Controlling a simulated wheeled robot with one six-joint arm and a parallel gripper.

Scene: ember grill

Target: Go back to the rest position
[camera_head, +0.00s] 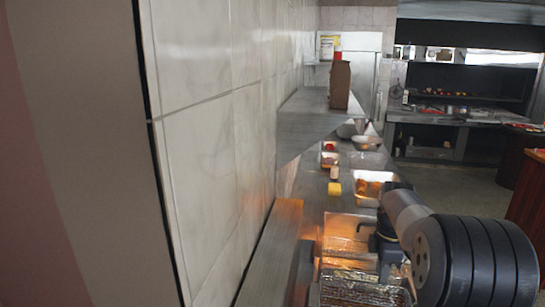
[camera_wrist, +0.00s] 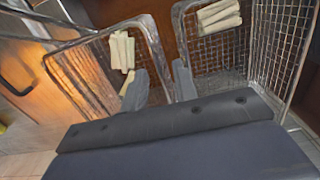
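In the wrist view my gripper (camera_wrist: 160,84) shows two grey fingertips set apart with a gap between them. They hang over two wire fryer baskets, near the neighbouring rims. The left basket (camera_wrist: 88,82) holds a few pale fry-like sticks (camera_wrist: 122,50). The right basket (camera_wrist: 262,50) holds more pale sticks (camera_wrist: 218,16). Nothing is seen clamped between the fingers; whether they touch a rim I cannot tell. In the head view my arm (camera_head: 470,260) reaches over the counter at the lower right, and the gripper tips are hidden behind it.
A tiled wall (camera_head: 215,130) runs along the left. A shelf (camera_head: 305,112) with a brown bag (camera_head: 340,85) juts over the counter. Food trays (camera_head: 372,188), a yellow block (camera_head: 334,188) and bowls stand farther along. Open floor (camera_head: 450,190) lies to the right, before a back counter.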

